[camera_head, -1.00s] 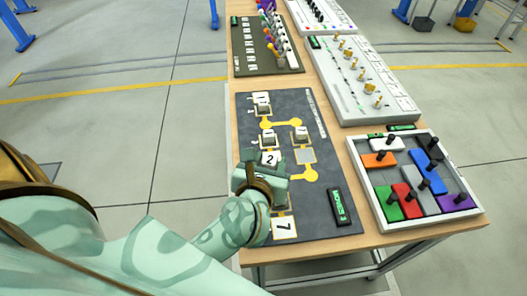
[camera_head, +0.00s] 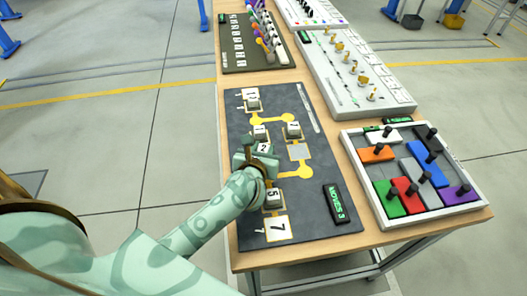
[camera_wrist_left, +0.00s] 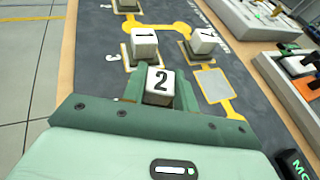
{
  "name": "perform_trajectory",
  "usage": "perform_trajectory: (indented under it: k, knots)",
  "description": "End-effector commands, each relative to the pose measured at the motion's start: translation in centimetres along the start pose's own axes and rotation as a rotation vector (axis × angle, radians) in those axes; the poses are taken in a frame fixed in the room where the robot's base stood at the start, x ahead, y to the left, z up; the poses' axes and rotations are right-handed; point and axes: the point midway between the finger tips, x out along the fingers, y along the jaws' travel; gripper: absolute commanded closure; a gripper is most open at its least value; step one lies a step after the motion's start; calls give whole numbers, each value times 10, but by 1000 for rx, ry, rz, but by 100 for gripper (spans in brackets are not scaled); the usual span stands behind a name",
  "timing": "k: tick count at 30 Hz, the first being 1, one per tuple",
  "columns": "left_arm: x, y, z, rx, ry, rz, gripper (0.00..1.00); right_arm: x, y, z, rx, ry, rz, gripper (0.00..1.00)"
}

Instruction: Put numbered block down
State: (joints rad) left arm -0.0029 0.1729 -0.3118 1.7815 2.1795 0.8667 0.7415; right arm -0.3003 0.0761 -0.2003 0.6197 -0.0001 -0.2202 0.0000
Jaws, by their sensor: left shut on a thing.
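The white block numbered 2 (camera_wrist_left: 160,84) sits between the fingers of my left gripper (camera_head: 262,155), which is shut on it. In the head view the block (camera_head: 263,147) is over the dark puzzle board (camera_head: 325,165), close below another numbered block (camera_head: 260,132). I cannot tell whether block 2 touches the board. In the wrist view a block numbered 1 (camera_wrist_left: 144,42) and a further block (camera_wrist_left: 205,40) stand on pads just beyond the fingers. A block numbered 5 (camera_head: 273,197) is beside my left wrist. My right gripper is not in view.
An empty grey pad (camera_head: 299,151) lies right of the gripper. A green "MOVES 3" display (camera_head: 335,203) is at the board's lower right. A white tray (camera_head: 352,158) of coloured knobbed pieces stands at the right. More panels, including a white one (camera_head: 352,95), fill the table's far end.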

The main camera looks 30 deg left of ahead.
Motion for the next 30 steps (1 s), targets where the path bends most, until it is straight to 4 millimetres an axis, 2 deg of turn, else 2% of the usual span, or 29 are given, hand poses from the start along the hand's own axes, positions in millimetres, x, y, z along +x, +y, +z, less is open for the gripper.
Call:
perform_trajectory:
  k: [3,4,7,15,19,30]
  knots:
    - [-1,0,-5,-2,13,2,100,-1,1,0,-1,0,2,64]
    - [-1,0,-5,-2,14,2,66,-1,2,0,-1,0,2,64]
    - [-1,0,-5,-2,14,2,38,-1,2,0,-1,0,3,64]
    - [-1,0,-4,-1,11,1,37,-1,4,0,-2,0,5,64]
    - [-11,0,-2,-1,10,1,37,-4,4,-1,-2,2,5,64]
    - [-93,0,-1,-2,11,0,37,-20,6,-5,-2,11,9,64]
